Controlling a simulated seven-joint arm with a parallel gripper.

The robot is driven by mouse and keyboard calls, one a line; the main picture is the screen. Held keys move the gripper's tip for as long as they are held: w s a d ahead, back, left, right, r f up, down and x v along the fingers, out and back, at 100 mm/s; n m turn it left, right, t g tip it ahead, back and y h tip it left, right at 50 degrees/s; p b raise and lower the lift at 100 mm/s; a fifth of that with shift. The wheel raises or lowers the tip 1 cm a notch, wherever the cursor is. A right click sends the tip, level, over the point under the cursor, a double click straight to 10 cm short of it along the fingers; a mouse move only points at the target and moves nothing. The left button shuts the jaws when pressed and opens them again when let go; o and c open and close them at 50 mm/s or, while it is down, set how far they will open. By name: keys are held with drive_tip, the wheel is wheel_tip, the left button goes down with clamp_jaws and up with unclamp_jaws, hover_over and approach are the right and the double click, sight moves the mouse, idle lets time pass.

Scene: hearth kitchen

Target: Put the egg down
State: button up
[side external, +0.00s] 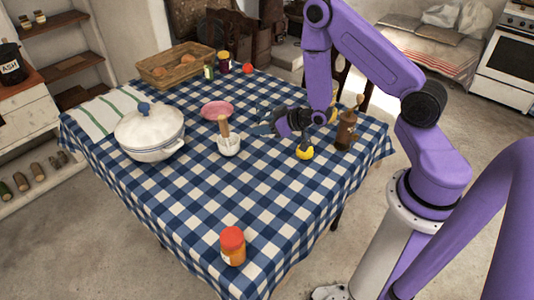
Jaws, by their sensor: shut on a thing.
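My gripper (266,126) is over the right half of the checked table (190,218), pointing left, a little above the cloth as far as I can tell. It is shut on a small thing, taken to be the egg. The egg itself cannot be made out at the dark fingers in this view. A pink dish (217,109) lies left of my gripper. A white mortar with a wooden pestle (228,144) stands to its lower left.
A white lidded pot (150,132), wicker basket (180,65), dark jars (224,62) and red ball (247,69) are farther off. An orange jar (233,246) stands at the front; the cloth behind it is clear.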

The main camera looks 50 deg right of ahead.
drive_tip(key=shift+d, duration=0.35)
drive_tip(key=shift+d+f, duration=0.1)
drive_tip(key=shift+f, duration=3.9)
drive_tip(key=shift+f, duration=0.1)
drive_tip(key=o, duration=0.8)
drive_tip(key=shift+c, duration=0.2)
